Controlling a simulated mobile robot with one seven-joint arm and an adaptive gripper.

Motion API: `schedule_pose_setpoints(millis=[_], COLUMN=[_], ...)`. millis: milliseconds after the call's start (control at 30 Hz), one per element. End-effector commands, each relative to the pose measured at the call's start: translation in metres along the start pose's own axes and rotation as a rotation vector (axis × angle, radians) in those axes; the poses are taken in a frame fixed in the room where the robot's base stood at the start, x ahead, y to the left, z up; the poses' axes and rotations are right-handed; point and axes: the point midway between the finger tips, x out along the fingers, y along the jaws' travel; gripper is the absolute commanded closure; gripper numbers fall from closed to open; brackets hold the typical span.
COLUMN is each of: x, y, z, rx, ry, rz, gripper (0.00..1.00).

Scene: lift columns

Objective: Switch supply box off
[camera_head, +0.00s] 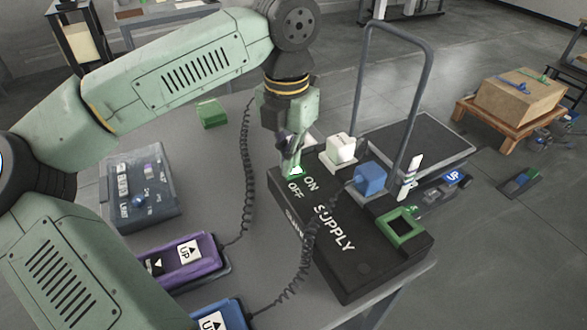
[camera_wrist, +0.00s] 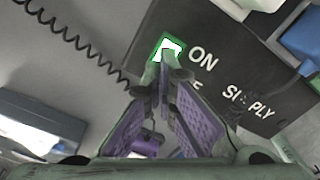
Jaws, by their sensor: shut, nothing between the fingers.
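The black supply box (camera_head: 362,268) lies on the grey table with white "ON", "OFF" and "SUPPLY" lettering. Its switch (camera_head: 296,171) is a small white rocker in a green frame at the box's far left corner, beside the lettering. My gripper (camera_head: 290,162) is shut and empty, pointing down at the switch. In the wrist view the closed fingertips (camera_wrist: 166,62) overlap the near edge of the switch (camera_wrist: 171,46), beside "ON". The fingers partly hide the switch and "OFF". I cannot tell whether they touch it or which way the rocker is tipped.
A white plug (camera_head: 341,149), a blue plug (camera_head: 371,178) and an empty green socket (camera_head: 402,228) are on the box. Coiled cables run to purple (camera_head: 205,275) and blue (camera_head: 235,308) UP/down pendants. A lift cart with a tall handle (camera_head: 428,75) stands right.

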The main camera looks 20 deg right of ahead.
Motion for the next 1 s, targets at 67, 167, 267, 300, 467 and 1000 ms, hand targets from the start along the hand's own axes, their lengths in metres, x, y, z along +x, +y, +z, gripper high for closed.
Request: schedule_pose_setpoints(millis=[67,167,267,300,467,1000], x=[0.002,0.004,0.005,0.006,0.008,-0.001], y=[0.0,0.0,0.0,0.0,0.0,0.0], z=[0.0,0.0,0.0,0.0,0.0,0.0], rx=[0.0,0.0,0.0,0.0,0.0,0.0], ry=[0.0,0.0,0.0,0.0,0.0,0.001], rz=[0.0,0.0,0.0,0.0,0.0,0.0], gripper=[1.0,1.0,1.0,1.0,1.0,1.0])
